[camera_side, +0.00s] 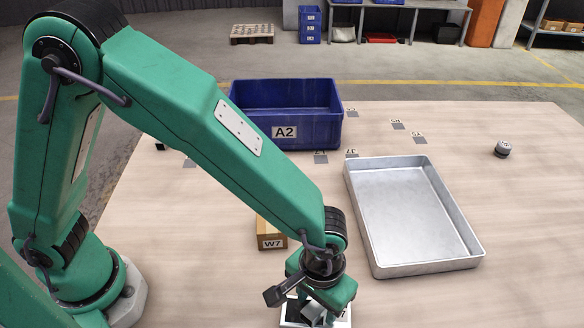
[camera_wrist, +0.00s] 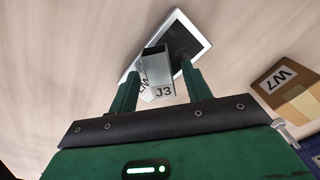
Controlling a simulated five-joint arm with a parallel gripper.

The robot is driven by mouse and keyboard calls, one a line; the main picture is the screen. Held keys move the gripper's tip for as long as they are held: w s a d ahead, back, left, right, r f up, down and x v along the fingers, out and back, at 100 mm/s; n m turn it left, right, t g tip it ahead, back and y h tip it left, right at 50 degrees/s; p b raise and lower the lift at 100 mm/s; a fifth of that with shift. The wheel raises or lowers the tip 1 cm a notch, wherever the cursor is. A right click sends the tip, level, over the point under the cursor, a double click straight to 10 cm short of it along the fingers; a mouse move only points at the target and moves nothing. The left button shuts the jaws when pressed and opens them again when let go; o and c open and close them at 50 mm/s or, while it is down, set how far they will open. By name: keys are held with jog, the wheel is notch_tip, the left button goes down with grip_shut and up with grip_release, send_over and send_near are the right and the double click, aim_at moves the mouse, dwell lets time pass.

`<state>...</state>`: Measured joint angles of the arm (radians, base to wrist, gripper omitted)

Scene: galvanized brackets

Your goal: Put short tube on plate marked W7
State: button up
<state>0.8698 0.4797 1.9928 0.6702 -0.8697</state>
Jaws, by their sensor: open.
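The short tube (camera_wrist: 158,72) is a grey, square, hollow metal piece marked J3. In the wrist view it sits between the fingers of my gripper (camera_wrist: 160,87), with a gap on each side. My gripper is open; in the side view it is low at the bottom edge (camera_side: 316,305), with the tube (camera_side: 312,314) under it. A white-rimmed plate with a dark panel (camera_wrist: 187,40) lies behind and under the tube. The plate's label is partly hidden, so I cannot read it fully. I cannot tell whether the tube rests on it.
A cardboard box (camera_side: 270,232) marked W7 stands beside my gripper; it is at the right in the wrist view (camera_wrist: 290,88). A metal tray (camera_side: 470,265) lies to the right. A blue bin (camera_side: 312,130) marked A2 and a small dark object (camera_side: 502,150) stand farther back.

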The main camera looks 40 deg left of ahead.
aim_at(317, 305)
notch_tip(317, 305, up, 12)
dwell(0.6)
jog(key=shift+f, duration=0.1)
dwell(0.4)
jog(key=w+a+r+t, duration=0.1)
jog(key=w+a+r, duration=0.3)
jog(key=a, duration=0.5)
jog(key=s+a+r+t, duration=0.2)
jog(key=s+a+r, duration=0.1)
jog(key=a, duration=0.8)
jog(key=s+a+r+t, duration=0.2)
jog(key=s+a, duration=0.3)
jog(key=a, duration=0.6)
jog(key=shift+s+a+r+t, duration=0.2)
jog(key=shift+a+r+t, duration=0.15)
jog(key=shift+r, duration=0.25)
